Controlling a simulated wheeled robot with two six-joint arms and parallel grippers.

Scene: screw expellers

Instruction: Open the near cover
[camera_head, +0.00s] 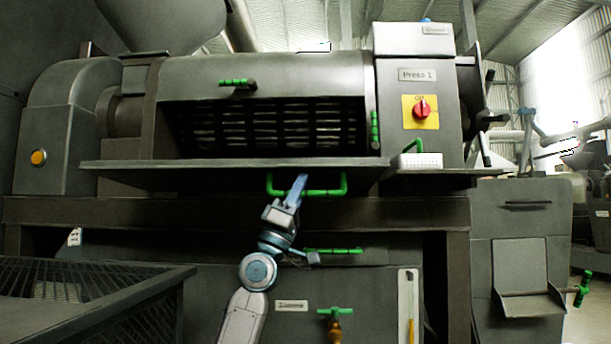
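The near cover (236,174) is a long dark plate below the press barrel. It lies about level, swung down from the barred cage (265,125), which is uncovered. A green U-shaped handle (335,192) is on the cover's front edge. My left gripper (297,188) reaches up from below, its blue fingers crossing in front of the handle's left part. The fingers overlap in this view, so I cannot tell whether they are closed around the bar. My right gripper is not in view.
A control box with a red knob (421,107) stands right of the cage. Another green handle (237,82) is on the barrel above. A green handle (333,251) and a green-handled valve (335,312) sit below.

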